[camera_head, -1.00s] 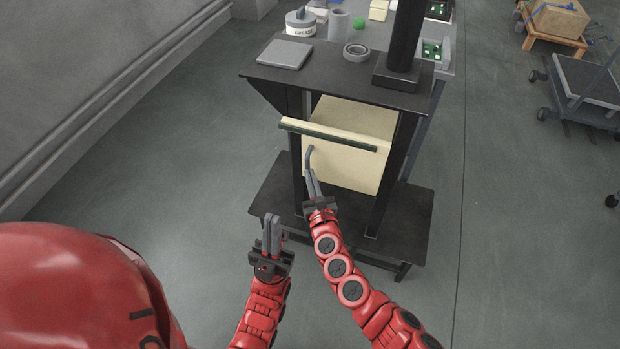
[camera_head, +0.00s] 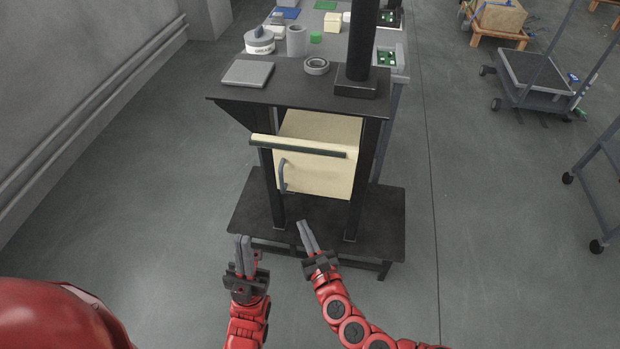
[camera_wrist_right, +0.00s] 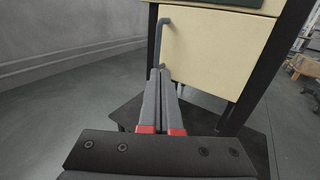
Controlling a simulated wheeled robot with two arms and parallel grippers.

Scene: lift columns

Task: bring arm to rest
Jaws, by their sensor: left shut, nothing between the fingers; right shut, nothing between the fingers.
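My left gripper (camera_head: 245,252) is shut and empty, low in front of the black workstand in the head view. My right gripper (camera_head: 304,234) is shut and empty, to the right of the left one and in front of the stand's lower shelf. It also shows in the right wrist view (camera_wrist_right: 160,85), its fingers together. In the head view the right gripper is apart from the handle. In the wrist view the handle (camera_wrist_right: 158,40) appears beyond the fingertips.
The black stand has a top (camera_head: 290,84) carrying a grey plate (camera_head: 248,74), a ring (camera_head: 316,66) and a column. Its lower shelf (camera_head: 382,222) lies in front. A cart (camera_head: 540,80) stands at the right.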

